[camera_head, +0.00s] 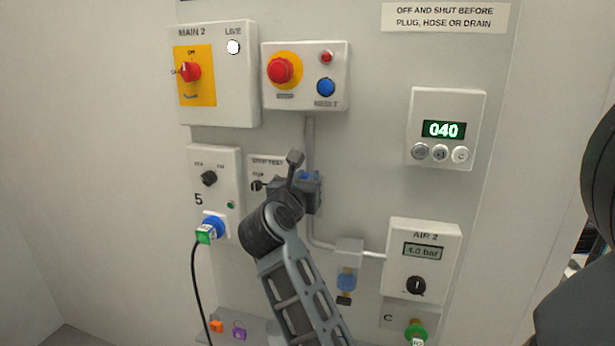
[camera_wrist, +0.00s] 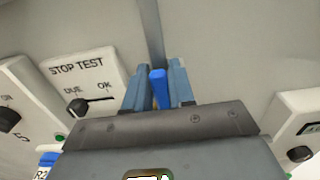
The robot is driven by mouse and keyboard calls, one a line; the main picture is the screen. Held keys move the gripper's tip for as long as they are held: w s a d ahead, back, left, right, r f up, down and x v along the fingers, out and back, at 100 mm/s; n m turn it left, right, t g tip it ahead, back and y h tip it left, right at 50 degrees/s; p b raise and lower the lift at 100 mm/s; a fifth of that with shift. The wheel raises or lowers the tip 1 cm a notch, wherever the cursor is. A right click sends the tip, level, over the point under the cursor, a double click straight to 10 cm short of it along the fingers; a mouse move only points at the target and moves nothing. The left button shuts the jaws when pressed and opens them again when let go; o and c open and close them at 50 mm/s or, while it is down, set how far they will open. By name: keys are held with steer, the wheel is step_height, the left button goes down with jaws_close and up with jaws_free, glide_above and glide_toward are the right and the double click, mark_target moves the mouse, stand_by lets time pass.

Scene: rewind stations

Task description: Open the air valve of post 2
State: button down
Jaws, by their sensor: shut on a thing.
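A grey supply pipe (camera_head: 310,132) runs down the wall panel and bends right to the AIR 2 box (camera_head: 437,235). The box display (camera_head: 424,252) reads 4.0 bar. My gripper (camera_head: 312,178) is at the upright stretch of this pipe, largely covering the valve there. In the wrist view a blue valve lever (camera_wrist: 159,88) stands between the two blue-grey fingers, and my gripper (camera_wrist: 157,85) is shut on it. The lever's pivot and its exact angle to the pipe are hidden.
The STOP TEST plate (camera_head: 265,168) is close left of my gripper; its switch shows better in the wrist view. The MAIN 2 box (camera_head: 217,75), stop and reset box (camera_head: 306,77), socket box 5 (camera_head: 221,190) and filter bowl (camera_head: 346,280) surround it.

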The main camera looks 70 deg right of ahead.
steer(key=c, duration=1)
jaws_free()
steer(key=shift+c, duration=0.2)
steer(key=a+b, duration=0.2)
steer(key=a, duration=0.5)
steer(key=shift+s+a, duration=0.25)
steer(key=shift+a, duration=0.15)
